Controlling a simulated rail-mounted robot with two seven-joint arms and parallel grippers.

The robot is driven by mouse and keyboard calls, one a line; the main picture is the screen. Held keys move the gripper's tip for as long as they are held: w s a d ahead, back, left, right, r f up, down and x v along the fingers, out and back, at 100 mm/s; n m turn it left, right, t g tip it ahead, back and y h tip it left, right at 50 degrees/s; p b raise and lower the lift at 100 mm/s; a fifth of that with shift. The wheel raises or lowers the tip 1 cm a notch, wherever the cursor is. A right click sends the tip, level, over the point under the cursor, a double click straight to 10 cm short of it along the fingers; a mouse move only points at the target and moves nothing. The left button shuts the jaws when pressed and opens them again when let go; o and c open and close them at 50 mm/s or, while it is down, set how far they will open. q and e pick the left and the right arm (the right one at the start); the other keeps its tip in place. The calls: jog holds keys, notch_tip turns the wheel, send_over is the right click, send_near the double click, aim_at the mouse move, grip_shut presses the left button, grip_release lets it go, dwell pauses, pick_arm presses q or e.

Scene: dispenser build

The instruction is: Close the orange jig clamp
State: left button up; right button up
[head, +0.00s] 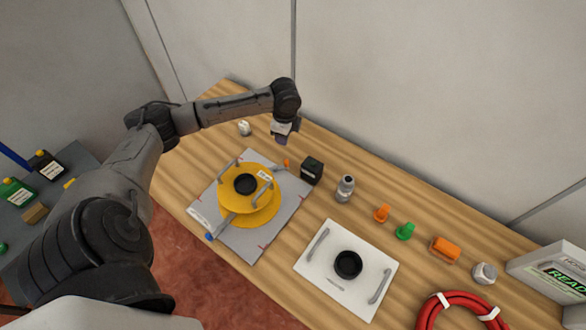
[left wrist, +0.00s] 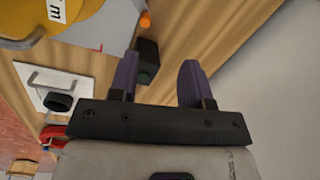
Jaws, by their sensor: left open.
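The jig is a grey plate (head: 290,205) on the wooden bench. A yellow round part (head: 233,200) with grey handles and a black centre sits on it. The orange clamp tip (head: 286,163) shows small at the plate's far right edge; the orange end also appears at the top of the left wrist view (left wrist: 145,20). Whether the clamp is open or closed is too small to tell. My left gripper (head: 282,141) hangs above the bench just beyond the orange tip, apart from it. Its purple fingers (left wrist: 158,62) are spread with nothing held. My right gripper is out of view.
A black box (head: 312,170) stands right beside the orange tip. A blue-tipped lever (head: 211,236) is at the plate's near left. A metal cylinder (head: 345,188), orange and green pieces and a white plate (head: 346,282) are further right. A small white part (head: 244,128) lies left of the gripper.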

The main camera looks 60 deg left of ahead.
aim_at(286, 160)
pick_arm(q)
jog(key=f+m, duration=0.1)
jog(key=f, duration=0.3)
jog(key=f+m+b, duration=0.1)
jog(key=f+m, duration=0.1)
jog(key=f, duration=0.2)
jog(key=d+f+m+h, duration=0.1)
jog(key=f, duration=0.3)
jog(key=shift+s+d+f+m+b, duration=0.1)
jog(key=shift+s+f+m+b, duration=0.05)
jog(key=shift+s+m+b, duration=0.2)
jog(key=shift+w+f, duration=0.1)
jog(key=shift+f, duration=0.7)
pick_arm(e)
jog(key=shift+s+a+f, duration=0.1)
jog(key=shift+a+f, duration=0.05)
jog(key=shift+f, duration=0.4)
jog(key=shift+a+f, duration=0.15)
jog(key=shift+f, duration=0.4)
pick_arm(q)
grip_shut()
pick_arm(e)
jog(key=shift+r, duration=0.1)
